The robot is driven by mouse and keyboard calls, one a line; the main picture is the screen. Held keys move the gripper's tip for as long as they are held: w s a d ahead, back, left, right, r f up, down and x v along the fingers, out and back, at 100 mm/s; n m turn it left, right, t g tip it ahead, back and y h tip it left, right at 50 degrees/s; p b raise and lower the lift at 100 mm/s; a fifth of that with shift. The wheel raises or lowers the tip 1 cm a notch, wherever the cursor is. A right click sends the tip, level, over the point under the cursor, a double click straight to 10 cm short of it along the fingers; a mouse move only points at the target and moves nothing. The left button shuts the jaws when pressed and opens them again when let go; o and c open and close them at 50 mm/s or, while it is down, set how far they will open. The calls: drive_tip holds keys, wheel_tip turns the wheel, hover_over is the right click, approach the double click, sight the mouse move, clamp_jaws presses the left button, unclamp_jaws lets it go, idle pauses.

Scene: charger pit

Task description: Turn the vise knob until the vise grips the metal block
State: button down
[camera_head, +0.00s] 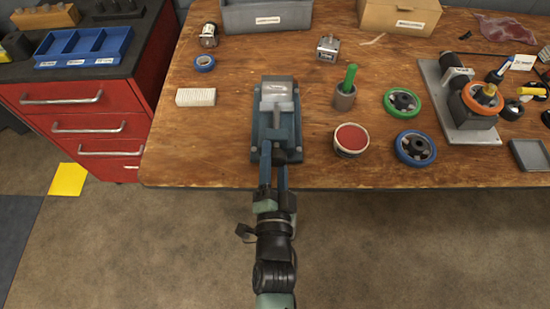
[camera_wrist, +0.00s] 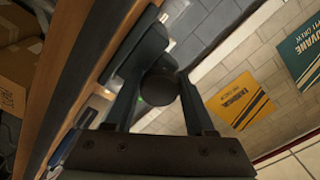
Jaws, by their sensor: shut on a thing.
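The blue-grey vise (camera_head: 257,148) sits near the front edge of the wooden bench in the head view. A pale metal block (camera_head: 276,88) shows at its far end, between the jaws. I cannot tell from here whether both jaws touch it. The dark round vise knob (camera_wrist: 160,89) shows in the wrist view between my two fingers. My gripper (camera_head: 273,155) reaches in from the bench's front side and is shut on the knob, with a finger on either side. In the head view the knob is mostly hidden by my gripper.
Right of the vise are a grey cup (camera_head: 345,98) with a green handle, a red-topped tin (camera_head: 351,140), and green (camera_head: 402,102) and blue (camera_head: 415,148) wheels. A white block (camera_head: 196,97) lies left. A red drawer cabinet (camera_head: 90,118) stands beside the bench.

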drive_tip(key=m+b, duration=0.1)
drive_tip(key=m, duration=0.5)
drive_tip(key=shift+m+b, duration=0.3)
drive_tip(key=shift+b, duration=0.05)
drive_tip(key=m, duration=0.4)
drive_tip(key=m+b, duration=0.1)
drive_tip(key=m, duration=0.1)
drive_tip(key=shift+r, duration=0.25)
drive_tip(key=shift+c, duration=1.4)
unclamp_jaws()
drive_tip(key=shift+s+f, duration=0.1)
drive_tip(key=shift+s, duration=0.45)
drive_tip(key=s+b, duration=0.3)
drive_tip(key=s, duration=0.9)
drive_tip(key=shift+b, duration=0.3)
